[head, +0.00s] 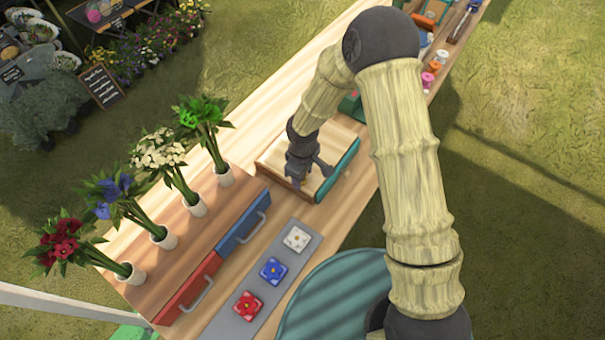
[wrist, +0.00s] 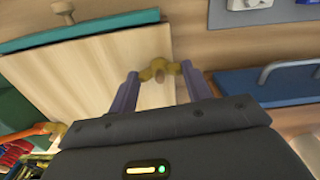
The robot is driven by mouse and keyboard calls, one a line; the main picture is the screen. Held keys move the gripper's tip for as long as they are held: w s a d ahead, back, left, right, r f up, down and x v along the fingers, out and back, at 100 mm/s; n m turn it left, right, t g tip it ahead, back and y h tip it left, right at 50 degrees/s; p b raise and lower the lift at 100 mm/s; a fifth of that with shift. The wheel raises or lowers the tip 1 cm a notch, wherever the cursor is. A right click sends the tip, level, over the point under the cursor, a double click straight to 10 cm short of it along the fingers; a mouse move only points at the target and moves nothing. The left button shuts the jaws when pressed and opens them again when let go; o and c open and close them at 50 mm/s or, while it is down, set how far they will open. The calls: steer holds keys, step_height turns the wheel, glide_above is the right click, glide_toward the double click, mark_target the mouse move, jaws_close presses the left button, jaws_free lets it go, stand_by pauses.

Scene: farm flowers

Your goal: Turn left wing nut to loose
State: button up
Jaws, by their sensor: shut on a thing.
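A pale wooden board (head: 276,152) with a teal edge lies on the long table in the head view, and it fills the upper left of the wrist view (wrist: 90,75). My gripper (head: 306,176) is down over this board. In the wrist view, its two fingers (wrist: 161,72) stand on either side of a yellow-brass wing nut (wrist: 158,65) and are shut on it. Another brass wing nut (wrist: 62,8) shows at the top by the teal edge. An orange-yellow piece at the left edge (wrist: 50,129) is only partly visible. The nuts are hidden or too small in the head view.
A wooden unit with blue (head: 243,222) and red (head: 190,290) drawers stands left of the board, with several flower vases on top. A grey strip (head: 262,285) holds white, blue and red flower tiles. Spools (head: 428,79) lie farther along the table.

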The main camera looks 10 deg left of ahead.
steer(key=n, duration=0.4)
steer(key=shift+r+n, duration=0.1)
steer(key=shift+n, duration=0.2)
steer(key=n+p, duration=0.1)
steer(key=n, duration=0.2)
steer(key=shift+n, duration=0.3)
steer(key=n+p, duration=0.1)
steer(key=n, duration=0.3)
steer(key=shift+n, duration=0.3)
steer(key=n+p, duration=0.2)
steer(key=n, duration=0.2)
steer(key=shift+n, duration=0.3)
steer(key=n+p, duration=0.2)
steer(key=n, duration=0.2)
steer(key=shift+r, duration=0.1)
steer(key=n+p, duration=0.2)
steer(key=n, duration=0.3)
steer(key=shift+p, duration=0.4)
steer(key=n+p, duration=0.2)
steer(key=n, duration=0.2)
steer(key=shift+n, duration=0.3)
steer(key=shift+w+n+p, duration=0.1)
steer(key=shift+n+p, duration=1.05)
steer(key=shift+n, duration=0.75)
